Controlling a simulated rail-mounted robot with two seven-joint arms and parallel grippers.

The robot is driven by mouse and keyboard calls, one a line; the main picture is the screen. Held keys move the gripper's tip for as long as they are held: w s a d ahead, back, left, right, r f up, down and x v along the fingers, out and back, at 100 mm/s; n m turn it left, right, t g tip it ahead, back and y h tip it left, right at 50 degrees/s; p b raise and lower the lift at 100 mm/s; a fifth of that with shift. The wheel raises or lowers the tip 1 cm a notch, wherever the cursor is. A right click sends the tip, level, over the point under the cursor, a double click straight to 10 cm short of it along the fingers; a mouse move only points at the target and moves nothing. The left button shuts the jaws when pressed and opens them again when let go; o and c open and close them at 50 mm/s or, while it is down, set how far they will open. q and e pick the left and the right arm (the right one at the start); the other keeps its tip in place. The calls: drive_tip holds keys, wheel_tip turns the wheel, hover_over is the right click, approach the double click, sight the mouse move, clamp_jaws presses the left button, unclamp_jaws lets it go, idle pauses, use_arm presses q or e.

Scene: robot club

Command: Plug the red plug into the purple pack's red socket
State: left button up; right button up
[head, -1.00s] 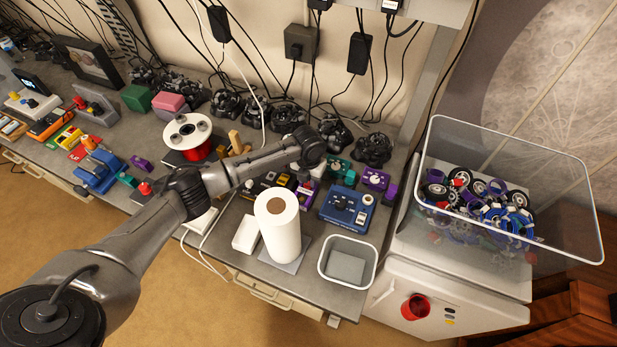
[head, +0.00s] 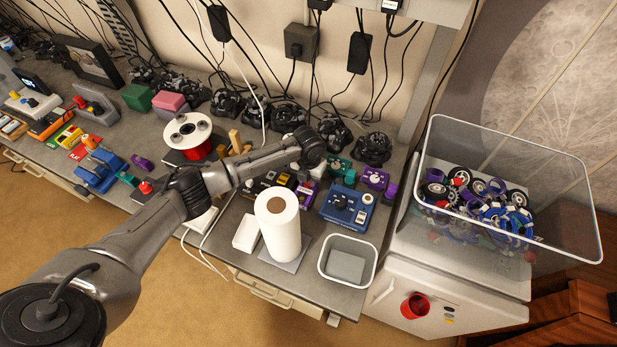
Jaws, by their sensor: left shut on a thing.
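My left gripper (head: 317,171) is at the end of the arm reaching across the bench, low over the row of small packs. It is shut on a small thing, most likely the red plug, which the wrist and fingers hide. A purple pack (head: 304,194) sits just below and left of the fingers, partly covered by the arm. Another purple pack (head: 376,179) with a light dial lies to the right. I cannot make out a red socket on either. My right gripper is not in view.
A blue box (head: 347,207) with a dark knob and a teal pack (head: 341,168) are close to the gripper. A paper roll (head: 283,235) stands in front. Black controllers (head: 372,149) line the wall. An open tray (head: 325,271) sits at the bench's front edge.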

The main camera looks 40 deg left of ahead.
use_arm(q)
drive_tip(key=shift+f, duration=0.1)
idle(0.3)
drive_tip(key=shift+f, duration=0.1)
idle(0.3)
drive_tip(key=o, duration=0.9)
drive_tip(key=shift+o, duration=0.2)
wheel_tip(320, 180, up, 14)
drive_tip(key=b, duration=0.1)
drive_tip(key=shift+f, duration=0.1)
